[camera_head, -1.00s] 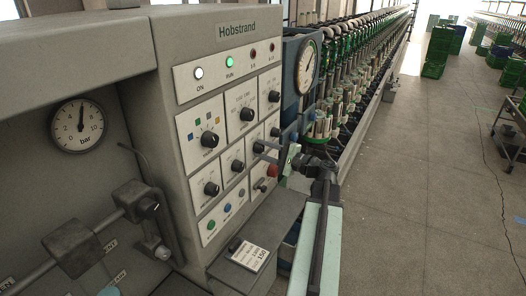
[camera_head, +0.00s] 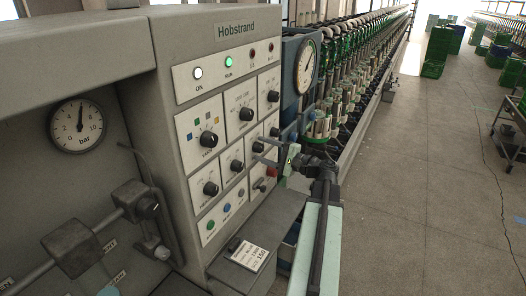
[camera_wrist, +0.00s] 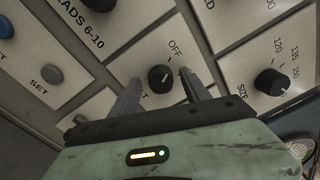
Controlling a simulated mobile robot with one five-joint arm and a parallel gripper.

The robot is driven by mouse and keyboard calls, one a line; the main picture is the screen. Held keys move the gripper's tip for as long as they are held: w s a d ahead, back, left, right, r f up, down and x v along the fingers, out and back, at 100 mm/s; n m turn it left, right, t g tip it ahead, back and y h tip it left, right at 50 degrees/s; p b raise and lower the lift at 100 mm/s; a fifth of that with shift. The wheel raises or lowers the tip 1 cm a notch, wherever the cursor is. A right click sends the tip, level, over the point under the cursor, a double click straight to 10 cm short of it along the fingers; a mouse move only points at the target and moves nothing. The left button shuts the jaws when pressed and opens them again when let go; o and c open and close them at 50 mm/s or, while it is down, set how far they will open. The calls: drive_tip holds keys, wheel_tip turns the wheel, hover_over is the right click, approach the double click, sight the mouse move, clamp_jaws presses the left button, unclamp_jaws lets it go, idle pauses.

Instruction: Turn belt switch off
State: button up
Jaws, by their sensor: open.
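A small black rotary knob (camera_wrist: 161,79) sits on a pale plate in the wrist view. "OFF" is printed beside it, and its other label is mostly hidden by a finger. My gripper (camera_wrist: 160,77) is open, with one finger on each side of this knob. I cannot tell whether the fingers touch it, and its pointer is too small to read. In the head view my gripper (camera_head: 261,149) is at the right side of the grey control panel (camera_head: 180,125), where it partly covers the lower right knobs.
Other dark knobs (camera_wrist: 271,82) and a blue button (camera_wrist: 47,74) are close by. A red button (camera_head: 271,171) is just below my gripper. Open floor (camera_head: 430,190) lies to the right.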

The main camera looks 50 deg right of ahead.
drive_tip(key=v, duration=0.7)
drive_tip(key=shift+s, duration=0.35)
